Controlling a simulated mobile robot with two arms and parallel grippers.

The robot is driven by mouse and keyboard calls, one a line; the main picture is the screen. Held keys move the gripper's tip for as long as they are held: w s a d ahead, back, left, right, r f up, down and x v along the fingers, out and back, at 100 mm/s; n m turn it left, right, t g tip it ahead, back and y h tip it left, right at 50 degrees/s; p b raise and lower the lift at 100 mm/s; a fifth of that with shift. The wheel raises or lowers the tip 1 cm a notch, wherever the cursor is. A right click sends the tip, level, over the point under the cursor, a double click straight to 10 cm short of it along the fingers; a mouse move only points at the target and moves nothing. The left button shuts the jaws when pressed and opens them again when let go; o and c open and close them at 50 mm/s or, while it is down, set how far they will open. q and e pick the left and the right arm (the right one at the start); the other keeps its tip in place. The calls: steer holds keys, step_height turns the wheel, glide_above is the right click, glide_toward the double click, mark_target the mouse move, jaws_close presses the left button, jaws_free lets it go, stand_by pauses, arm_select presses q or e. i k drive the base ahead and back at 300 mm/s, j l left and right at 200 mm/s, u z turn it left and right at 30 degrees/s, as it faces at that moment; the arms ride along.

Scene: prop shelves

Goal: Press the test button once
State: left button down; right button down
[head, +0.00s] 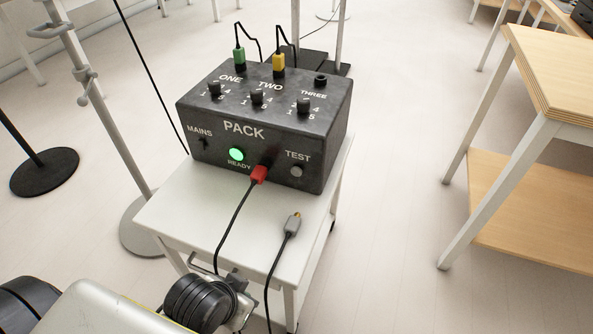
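The test button (297,171) is a small round grey button under the word TEST, at the lower right of the front of the black PACK box (228,128). Nothing covers it. A round green READY lamp (236,154) is lit to its left. A red plug (259,174) is in the front between lamp and button, its black cable hanging down. My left gripper (238,281) is at the bottom, by the near edge of the trolley, below and left of the button and apart from it. Its fingers are not clear. My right gripper is out of view.
The box stands on a white trolley (180,212). A grey cable connector (292,226) lies on the trolley's front right. Green (239,57) and yellow (278,63) plugs stand on top. A stand pole (95,95) is left; a wooden table (555,70) is right.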

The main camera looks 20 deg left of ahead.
mark_target(295, 170)
steer(key=i+l+u, duration=0.2)
steer(key=u, duration=0.15)
steer(key=i+l+u, duration=0.15)
steer(key=l+u, duration=0.15)
